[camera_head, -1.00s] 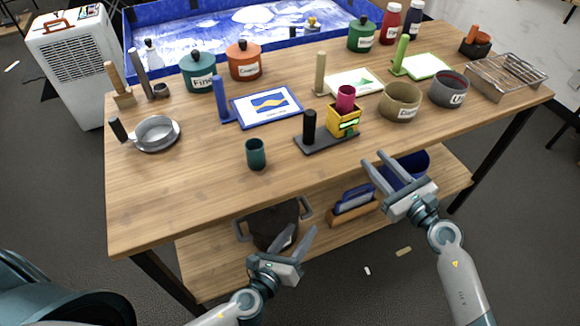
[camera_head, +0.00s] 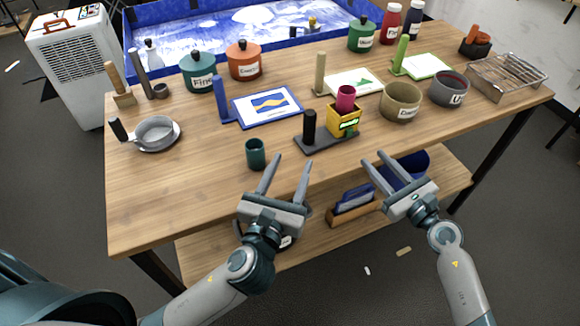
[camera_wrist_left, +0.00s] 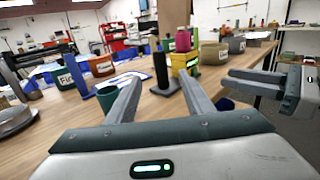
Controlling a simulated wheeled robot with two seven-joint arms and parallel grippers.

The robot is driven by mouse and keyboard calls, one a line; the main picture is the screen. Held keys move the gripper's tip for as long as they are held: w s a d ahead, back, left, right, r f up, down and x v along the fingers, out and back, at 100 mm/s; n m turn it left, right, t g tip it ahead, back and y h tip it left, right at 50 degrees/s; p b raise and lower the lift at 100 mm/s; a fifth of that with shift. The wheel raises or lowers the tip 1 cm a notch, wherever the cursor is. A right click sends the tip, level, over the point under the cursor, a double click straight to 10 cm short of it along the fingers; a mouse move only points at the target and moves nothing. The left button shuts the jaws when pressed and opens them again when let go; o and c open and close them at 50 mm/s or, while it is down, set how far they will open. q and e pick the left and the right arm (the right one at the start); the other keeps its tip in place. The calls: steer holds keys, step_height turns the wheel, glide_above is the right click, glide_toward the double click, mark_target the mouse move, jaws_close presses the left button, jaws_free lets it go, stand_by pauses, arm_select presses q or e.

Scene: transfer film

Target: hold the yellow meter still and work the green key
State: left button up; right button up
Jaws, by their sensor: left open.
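My left gripper (camera_head: 290,158) is open and empty at the table's front edge, left of and nearer than the meter. In the left wrist view the meter (camera_wrist_left: 184,62) is beyond the fingers. My right gripper (camera_head: 374,158) is open and empty, in front of the meter and to its right.
A tan bowl (camera_head: 400,102) and a grey bowl (camera_head: 449,89) are right of the meter. A blue-framed card (camera_head: 267,106) lies behind left. The table's front left is clear.

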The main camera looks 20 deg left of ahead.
mark_target(308, 123)
arm_select(q)
steer(key=shift+w, duration=0.15)
stand_by(0.3)
steer(key=w, duration=1.7)
steer(key=shift+w, duration=0.15)
steer(key=c, duration=1.2)
jaws_close()
arm_select(e)
jaws_close()
